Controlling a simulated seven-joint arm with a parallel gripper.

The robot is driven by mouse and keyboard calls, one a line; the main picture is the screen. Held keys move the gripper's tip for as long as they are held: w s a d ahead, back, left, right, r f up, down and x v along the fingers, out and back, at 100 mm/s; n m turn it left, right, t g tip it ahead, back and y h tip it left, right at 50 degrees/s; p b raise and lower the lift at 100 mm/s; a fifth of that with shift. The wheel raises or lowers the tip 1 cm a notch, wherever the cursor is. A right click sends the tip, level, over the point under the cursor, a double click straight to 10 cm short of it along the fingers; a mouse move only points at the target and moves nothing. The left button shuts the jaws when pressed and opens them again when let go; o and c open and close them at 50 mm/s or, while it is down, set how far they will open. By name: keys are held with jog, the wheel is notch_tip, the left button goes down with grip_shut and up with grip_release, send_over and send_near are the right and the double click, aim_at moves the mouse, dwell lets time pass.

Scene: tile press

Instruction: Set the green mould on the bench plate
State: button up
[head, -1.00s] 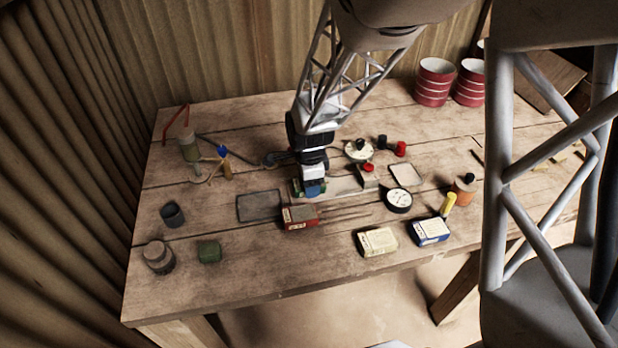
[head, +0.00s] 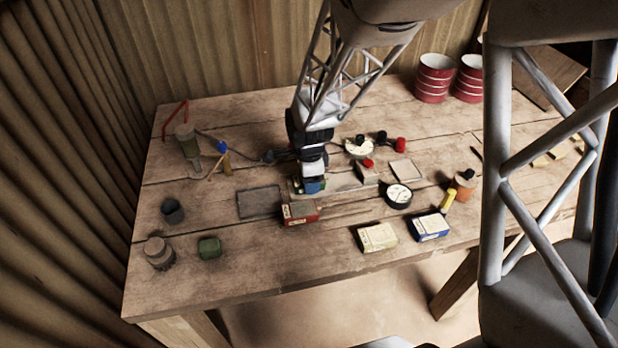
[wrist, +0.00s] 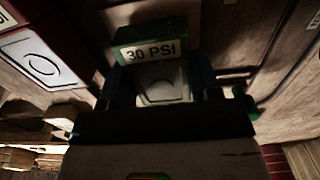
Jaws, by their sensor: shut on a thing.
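My gripper (head: 314,186) is low over the middle of the bench, at the left end of a pale metal base. In the wrist view, my gripper's dark jaws (wrist: 163,92) are shut on a green mould (wrist: 122,49) with a "30 PSI" label and a pale inset face. In the head view the jaws mostly hide it, and I cannot tell whether it touches the surface below. A dark flat rectangular plate (head: 259,203) lies bare to the left; a smaller pale plate (head: 406,170) lies to the right. I cannot tell which is the bench plate.
A red box (head: 300,212) stands close in front of my gripper. A round gauge (head: 398,196), a cream box (head: 377,237) and a blue box (head: 430,227) are to the right. A green block (head: 209,248) and a dark cup (head: 172,211) are left. The front middle is clear.

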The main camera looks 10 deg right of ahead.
jog(key=shift+f, duration=0.25)
jog(key=o, duration=1.2)
jog(key=shift+r, duration=0.1)
jog(key=shift+r, duration=3.75)
